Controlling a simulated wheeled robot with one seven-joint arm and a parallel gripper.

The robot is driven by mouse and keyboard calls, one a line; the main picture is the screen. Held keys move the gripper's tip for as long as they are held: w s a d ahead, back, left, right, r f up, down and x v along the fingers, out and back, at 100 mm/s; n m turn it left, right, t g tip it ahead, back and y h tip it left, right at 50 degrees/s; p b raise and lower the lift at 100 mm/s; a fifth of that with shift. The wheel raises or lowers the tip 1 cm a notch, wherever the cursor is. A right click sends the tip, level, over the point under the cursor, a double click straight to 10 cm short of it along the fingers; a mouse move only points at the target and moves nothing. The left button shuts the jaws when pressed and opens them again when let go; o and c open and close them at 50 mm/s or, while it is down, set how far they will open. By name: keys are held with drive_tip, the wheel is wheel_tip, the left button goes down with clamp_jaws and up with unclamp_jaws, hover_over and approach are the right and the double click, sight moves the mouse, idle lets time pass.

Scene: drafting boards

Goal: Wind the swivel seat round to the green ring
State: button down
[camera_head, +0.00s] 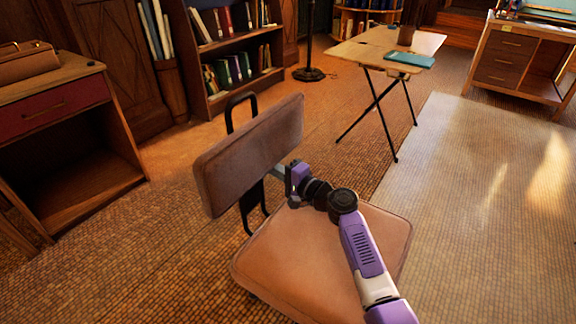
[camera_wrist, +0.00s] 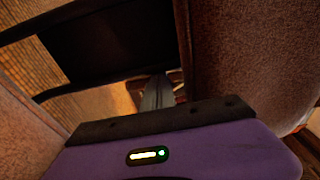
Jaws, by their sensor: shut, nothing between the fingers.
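The swivel seat is a brown padded chair. Its square seat cushion (camera_head: 300,255) fills the lower middle of the head view, and its backrest (camera_head: 250,150) stands on a black metal frame at the upper left of the cushion. My gripper (camera_head: 280,173) is shut and empty, low by the backrest's right part, above the cushion's back edge. Whether it touches the chair I cannot tell. In the wrist view the closed fingers (camera_wrist: 157,92) reach between brown padding (camera_wrist: 245,60) and the black frame (camera_wrist: 110,45). No green ring shows in either view.
A wooden cabinet (camera_head: 60,120) with a bag stands at the left. A bookshelf (camera_head: 225,92) is behind the chair. A folding table (camera_head: 370,50) with thin black legs and a desk (camera_head: 505,60) stand at the back right. The pale rug (camera_head: 480,210) at the right is clear.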

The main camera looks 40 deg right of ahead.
drive_tip(key=shift+s+a+n+g+y+p, duration=0.45)
drive_tip(key=shift+s+a+n+g+y, duration=1.85)
drive_tip(key=shift+a, duration=1.05)
drive_tip(key=shift+s+a+n+g+y+p, duration=0.45)
drive_tip(key=shift+s+a+n+g+y, duration=1.35)
drive_tip(key=shift+s+a, duration=1.2)
drive_tip(key=shift+s+a+n+g+y+p, duration=0.45)
drive_tip(key=shift+s+a+n+g+y, duration=1.5)
drive_tip(key=shift+a, duration=1.7)
drive_tip(key=shift+s+m+t+y, duration=0.2)
drive_tip(key=shift+m+t+y, duration=0.15)
drive_tip(key=shift+t+y, duration=0.1)
